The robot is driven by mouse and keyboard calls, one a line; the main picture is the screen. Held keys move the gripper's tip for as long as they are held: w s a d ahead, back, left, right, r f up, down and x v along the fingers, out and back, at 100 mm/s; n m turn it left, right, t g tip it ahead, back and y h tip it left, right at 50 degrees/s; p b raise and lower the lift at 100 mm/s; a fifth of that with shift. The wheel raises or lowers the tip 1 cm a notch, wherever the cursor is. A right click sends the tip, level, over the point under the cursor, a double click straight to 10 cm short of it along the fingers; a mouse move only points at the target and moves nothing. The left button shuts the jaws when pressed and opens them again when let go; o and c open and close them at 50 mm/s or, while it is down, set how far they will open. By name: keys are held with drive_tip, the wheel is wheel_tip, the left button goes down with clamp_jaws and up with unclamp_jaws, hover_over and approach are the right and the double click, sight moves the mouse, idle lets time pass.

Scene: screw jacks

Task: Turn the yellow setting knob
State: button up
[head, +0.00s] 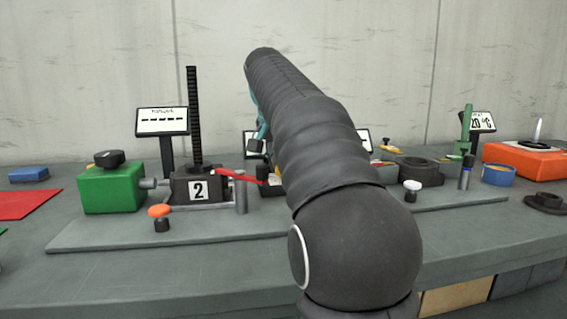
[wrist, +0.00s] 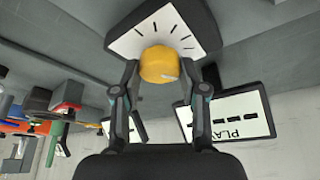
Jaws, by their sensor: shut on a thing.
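The yellow setting knob (wrist: 158,62) sits at the front of a white dial face with black tick marks (wrist: 178,28) in the wrist view. A small pale mark shows on the knob's rim. My gripper (wrist: 159,72) has one finger on each side of the knob and is shut on it. In the head view my arm hides the knob and most of the gripper; only a dark and teal part of it (head: 258,128) shows left of the arm.
A black jack marked 2 (head: 198,187) stands left of my arm, with a red lever (head: 237,176), a green box (head: 112,188) and an orange-topped knob (head: 160,211) near it. A display (wrist: 232,115) stands close to the fingers.

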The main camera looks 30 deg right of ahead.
drive_tip(key=o, duration=1.1)
drive_tip(key=shift+o, duration=0.2)
drive_tip(key=v, duration=1.2)
